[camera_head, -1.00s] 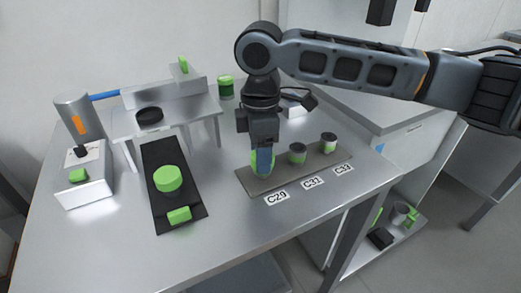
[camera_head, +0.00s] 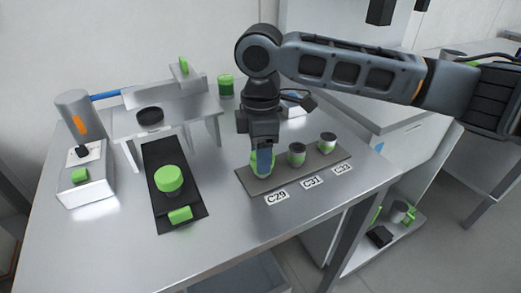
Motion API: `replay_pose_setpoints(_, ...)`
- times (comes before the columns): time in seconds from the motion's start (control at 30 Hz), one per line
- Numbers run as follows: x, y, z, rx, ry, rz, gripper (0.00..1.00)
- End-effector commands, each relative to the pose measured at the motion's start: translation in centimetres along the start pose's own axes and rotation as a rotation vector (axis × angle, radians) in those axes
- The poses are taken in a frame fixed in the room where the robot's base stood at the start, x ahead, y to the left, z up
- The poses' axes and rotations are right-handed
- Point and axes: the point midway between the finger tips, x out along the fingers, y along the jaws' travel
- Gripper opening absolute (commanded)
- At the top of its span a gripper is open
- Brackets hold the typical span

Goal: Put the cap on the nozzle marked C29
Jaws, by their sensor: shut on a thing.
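My gripper (camera_head: 262,160) points down over the C29 end of a grey strip (camera_head: 250,184) and is shut on a green cap (camera_head: 256,166), which shows at the sides of the fingers. The label C29 (camera_head: 277,197) lies in front of this spot. The nozzle there is hidden behind the fingers and the cap, so I cannot tell whether the cap touches it or is seated.
A black mat (camera_head: 160,207) at the left holds a round green piece (camera_head: 168,179) and a green block (camera_head: 180,215). A metal stand (camera_head: 135,121) carries a black disc (camera_head: 149,116). A green jar (camera_head: 226,86) stands behind. The front of the table is clear.

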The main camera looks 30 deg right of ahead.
Motion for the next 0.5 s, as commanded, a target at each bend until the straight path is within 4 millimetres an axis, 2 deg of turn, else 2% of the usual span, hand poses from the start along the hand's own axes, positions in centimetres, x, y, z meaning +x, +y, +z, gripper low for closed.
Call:
replay_pose_setpoints(0.37, 0.4, -0.01, 0.0, 0.0, 0.0, -0.001, 0.29)
replay_pose_setpoints(0.4, 0.4, 0.0, 0.01, 0.0, 0.0, 0.0, 0.61)
replay_pose_setpoints(0.5, 0.4, 0.0, 0.01, 0.0, 0.0, 0.0, 0.7)
